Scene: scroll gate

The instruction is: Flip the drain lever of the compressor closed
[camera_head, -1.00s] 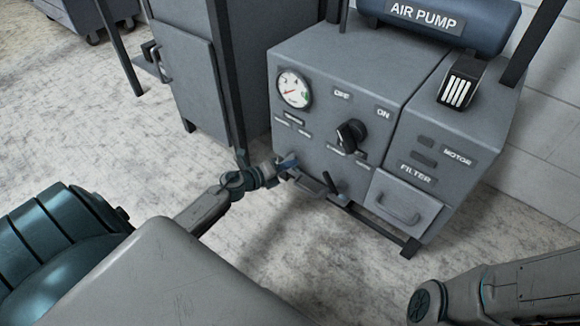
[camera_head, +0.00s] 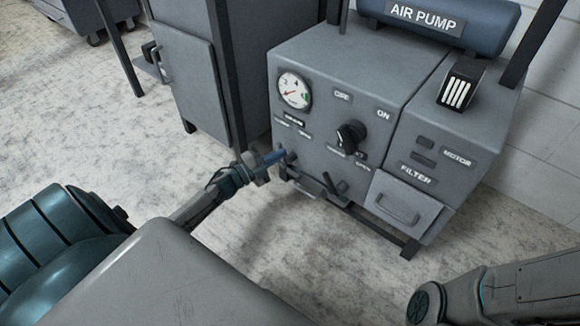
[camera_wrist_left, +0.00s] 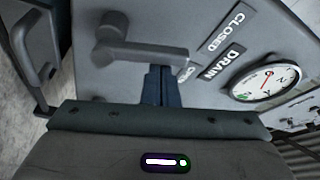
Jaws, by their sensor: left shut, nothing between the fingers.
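The compressor (camera_head: 320,115) is the grey cabinet marked AIR PUMP. Its drain lever (camera_wrist_left: 140,50) shows in the left wrist view as a grey arm on a round pivot. Its arm reaches toward the partly hidden OPEN label (camera_wrist_left: 187,72). The DRAIN label (camera_wrist_left: 221,64) and CLOSED label (camera_wrist_left: 227,30) lie beyond it. In the head view the lever is small and partly hidden by my gripper. My left gripper (camera_head: 280,155) is shut and empty at the panel's lower left. Its blue fingers (camera_wrist_left: 160,90) are close by the lever's free end; I cannot tell whether they touch.
A round gauge (camera_head: 294,90) sits above the lever. A black knob (camera_head: 350,135) and a filter drawer (camera_head: 402,205) are to the right. A dark pedal-like lever (camera_head: 332,184) sits low in front. A grey cabinet (camera_head: 190,75) stands at left. The floor in front is clear.

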